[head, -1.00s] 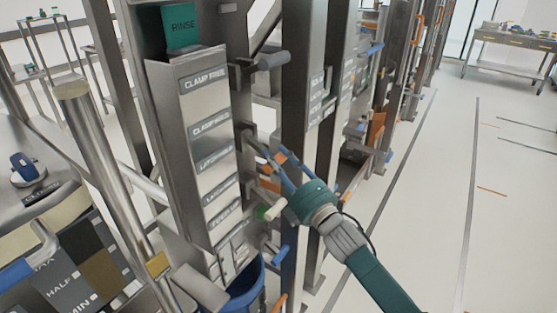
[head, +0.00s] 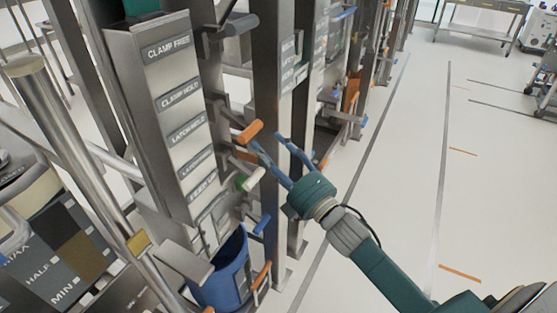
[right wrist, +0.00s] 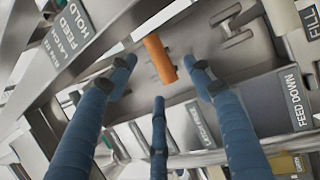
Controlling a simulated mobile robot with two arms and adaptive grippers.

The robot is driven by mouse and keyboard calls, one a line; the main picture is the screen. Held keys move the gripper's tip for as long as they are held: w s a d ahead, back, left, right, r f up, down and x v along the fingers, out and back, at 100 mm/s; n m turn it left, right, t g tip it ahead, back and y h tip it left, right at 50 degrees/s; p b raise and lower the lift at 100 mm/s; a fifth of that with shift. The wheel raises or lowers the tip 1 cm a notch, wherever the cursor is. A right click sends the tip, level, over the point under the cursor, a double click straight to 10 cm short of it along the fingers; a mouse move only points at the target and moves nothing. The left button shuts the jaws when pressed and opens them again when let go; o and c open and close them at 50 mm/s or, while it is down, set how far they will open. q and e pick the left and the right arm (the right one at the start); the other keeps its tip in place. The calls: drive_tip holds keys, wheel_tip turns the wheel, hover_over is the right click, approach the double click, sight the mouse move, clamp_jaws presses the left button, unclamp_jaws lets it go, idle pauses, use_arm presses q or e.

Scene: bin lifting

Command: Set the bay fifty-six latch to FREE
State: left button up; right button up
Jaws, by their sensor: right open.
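An orange latch handle (head: 250,132) sticks out from the steel frame, to the right of the column of labels. In the right wrist view the orange handle (right wrist: 160,60) stands tilted between and just past my fingertips. My right gripper (head: 267,143) is open, with its blue fingers spread near the handle. The fingers also show in the right wrist view (right wrist: 158,72), with no clear contact. A label plate (right wrist: 68,36) reading FEED LATCH HOLD is at upper left there. The plates by the frame read CLAMP FREE (head: 167,49), CLAMP HOLD and LATCH HOLD. No bay number is legible. My left gripper is out of view.
A white-and-green knob (head: 249,180) sits just below the handle, close to my fingers. A blue bin (head: 225,275) stands below. Steel uprights (head: 270,100) rise close beside the gripper. A FEED DOWN plate (right wrist: 293,98) is at right in the wrist view. Open floor (head: 400,200) lies to the right.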

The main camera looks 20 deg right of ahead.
drive_tip(key=shift+v, duration=2)
